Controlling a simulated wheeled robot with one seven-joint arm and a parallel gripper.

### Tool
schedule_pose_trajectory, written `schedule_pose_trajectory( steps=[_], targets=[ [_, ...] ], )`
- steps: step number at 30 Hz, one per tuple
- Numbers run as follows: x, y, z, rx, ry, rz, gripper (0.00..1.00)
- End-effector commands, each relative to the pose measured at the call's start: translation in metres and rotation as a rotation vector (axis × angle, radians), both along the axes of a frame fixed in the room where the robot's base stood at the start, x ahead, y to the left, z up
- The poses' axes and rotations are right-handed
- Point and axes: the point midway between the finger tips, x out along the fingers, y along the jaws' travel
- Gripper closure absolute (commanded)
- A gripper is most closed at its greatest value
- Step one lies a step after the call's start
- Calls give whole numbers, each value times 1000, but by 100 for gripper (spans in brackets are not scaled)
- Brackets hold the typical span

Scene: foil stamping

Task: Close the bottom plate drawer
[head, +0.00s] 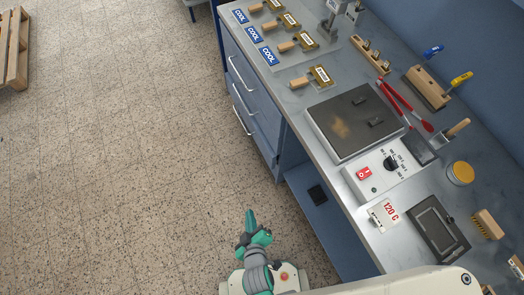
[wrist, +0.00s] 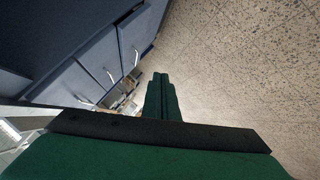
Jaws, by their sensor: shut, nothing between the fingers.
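The drawer cabinet (head: 255,95) is blue-grey, under the left part of the bench, with pale bar handles stacked on its front. In the wrist view the bottom drawer (wrist: 146,32) is the panel nearest the floor. It appears to stick out a little, with a dark gap along its edge; how far is hard to tell. Its handle (wrist: 135,58) shows at the panel's lower end. My gripper (head: 250,217) is shut and empty, in front of the bench and apart from the drawers. Its green fingers (wrist: 160,77) point along the cabinet front over the floor.
The bench top (head: 290,110) carries a hot plate (head: 352,118), a control box (head: 381,172), stamps and tongs. An open shelf (head: 325,215) with a small dark item lies below it, beside the drawers. The speckled floor (head: 130,150) is clear; a wooden pallet (head: 17,50) is far left.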

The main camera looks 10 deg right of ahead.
Motion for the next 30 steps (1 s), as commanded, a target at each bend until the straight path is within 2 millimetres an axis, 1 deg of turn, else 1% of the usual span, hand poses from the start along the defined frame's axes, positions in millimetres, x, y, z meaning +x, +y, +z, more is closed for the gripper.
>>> schedule_pose_trajectory(
  steps=[1, 3, 5, 6, 10, 12, 15, 18, 21, 23, 24, 27, 30],
  targets=[
    [15, 1, -18, -67, 33, 37, 100],
    [31, 0, -42, -167, 87, 88, 100],
    [45, -1, -61, -250, 136, 130, 100],
    [55, -2, -72, -305, 167, 159, 100],
    [89, -5, -101, -483, 273, 249, 100],
    [108, -7, -112, -576, 331, 295, 100],
    [135, -7, -121, -704, 416, 360, 100],
    [162, -7, -124, -827, 505, 420, 100],
    [189, -6, -119, -942, 598, 477, 100],
    [205, -3, -113, -1008, 655, 510, 100],
    [215, -2, -107, -1049, 693, 529, 100],
    [237, 3, -91, -1138, 786, 573, 100],
    [253, 9, -74, -1205, 867, 606, 100]
  ],
)
